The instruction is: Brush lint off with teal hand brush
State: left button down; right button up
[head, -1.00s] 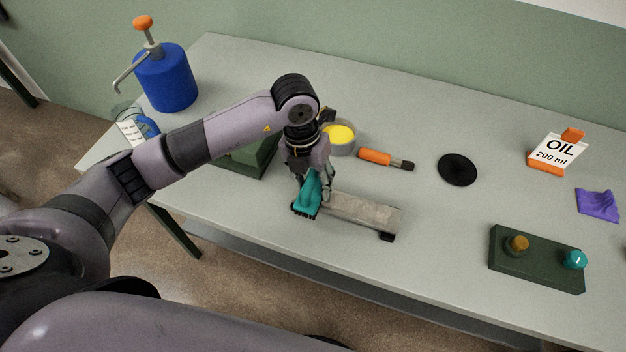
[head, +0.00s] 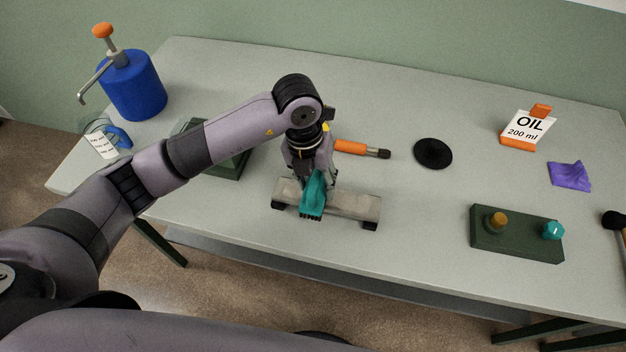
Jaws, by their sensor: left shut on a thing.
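My left gripper (head: 318,178) is shut on the teal hand brush (head: 313,195) and points down. The brush sits over the middle of a long pale grey plate (head: 352,207) with black end feet, near the table's front edge. The brush's dark bristles are at the plate's near side; whether they touch its surface I cannot tell. Greyish patches that may be lint show on the plate to the right of the brush. The gripper and brush hide part of the plate. My right gripper is not in view.
An orange-handled tool (head: 358,148) lies just behind the gripper. A black disc (head: 433,153), an oil box (head: 527,131), a purple cloth (head: 569,175) and a green block with two knobs (head: 515,236) are to the right. A blue pump bottle (head: 132,86) stands back left.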

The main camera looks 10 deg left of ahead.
pick_arm(q)
jog(key=shift+s+d+f+b, duration=0.1)
jog(key=shift+d+b, duration=0.1)
jog(key=shift+d, duration=1)
jog(key=shift+d+f+b, duration=0.1)
jog(key=shift+d+b, duration=0.05)
jog(key=shift+d, duration=1)
jog(key=shift+d+r+b, duration=0.15)
jog(key=shift+d+b, duration=0.3)
jog(key=shift+d, duration=2.1)
jog(key=shift+a, duration=0.15)
jog(key=a, duration=0.4)
jog(key=shift+a, duration=0.45)
jog(key=shift+f, duration=0.2)
